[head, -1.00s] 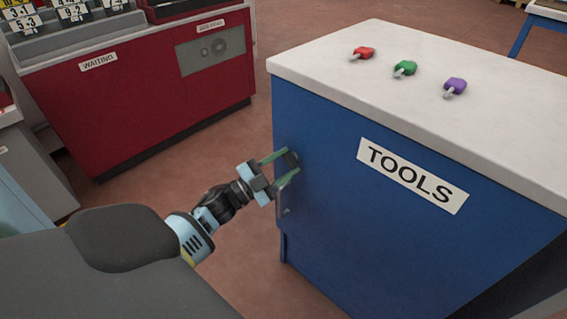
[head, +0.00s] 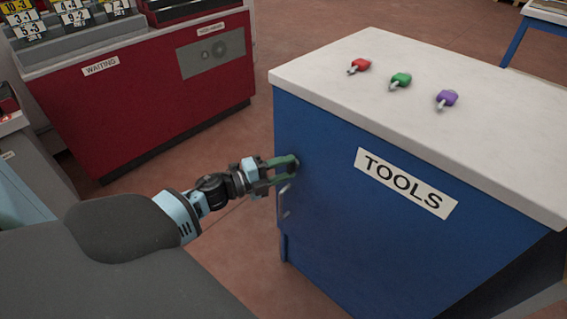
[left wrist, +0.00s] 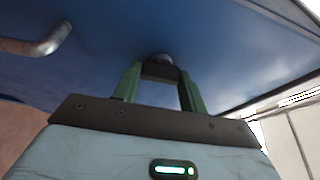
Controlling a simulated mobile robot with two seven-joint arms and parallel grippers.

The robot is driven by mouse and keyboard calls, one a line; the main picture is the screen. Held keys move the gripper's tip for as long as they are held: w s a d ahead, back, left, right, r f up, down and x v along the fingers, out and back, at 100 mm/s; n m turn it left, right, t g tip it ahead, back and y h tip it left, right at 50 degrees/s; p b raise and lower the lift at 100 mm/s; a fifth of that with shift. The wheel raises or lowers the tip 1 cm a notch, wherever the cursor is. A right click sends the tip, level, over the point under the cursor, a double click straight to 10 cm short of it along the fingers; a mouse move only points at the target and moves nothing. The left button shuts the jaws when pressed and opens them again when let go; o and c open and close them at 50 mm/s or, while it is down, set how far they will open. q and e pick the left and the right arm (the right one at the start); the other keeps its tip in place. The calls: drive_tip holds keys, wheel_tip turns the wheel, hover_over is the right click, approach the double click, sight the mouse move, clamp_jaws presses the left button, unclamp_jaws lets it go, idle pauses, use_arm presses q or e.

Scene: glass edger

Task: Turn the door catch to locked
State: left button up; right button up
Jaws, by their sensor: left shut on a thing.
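The blue tools cabinet (head: 400,240) stands at the right in the head view, with a TOOLS label on its front. The door catch (left wrist: 160,62) is a small dark knob on the blue door in the left wrist view. My left gripper (head: 290,168) is at the door's upper left. Its green fingers are shut on the catch, which they largely hide in the head view. In the left wrist view the left gripper (left wrist: 160,78) has one finger on each side of the catch. The catch's turn position cannot be read. My right gripper is not in view.
A metal door handle (head: 284,201) sits just below the catch; it also shows in the left wrist view (left wrist: 45,42). Red, green and purple keys (head: 447,99) lie on the white cabinet top. A red cabinet (head: 150,90) stands at the back left, with open floor between.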

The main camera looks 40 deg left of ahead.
use_arm(q)
drive_tip(key=shift+m, duration=0.3)
drive_tip(key=o, duration=1)
drive_tip(key=shift+s, duration=0.1)
drive_tip(key=shift+v, duration=3.8)
drive_tip(key=shift+r, duration=0.1)
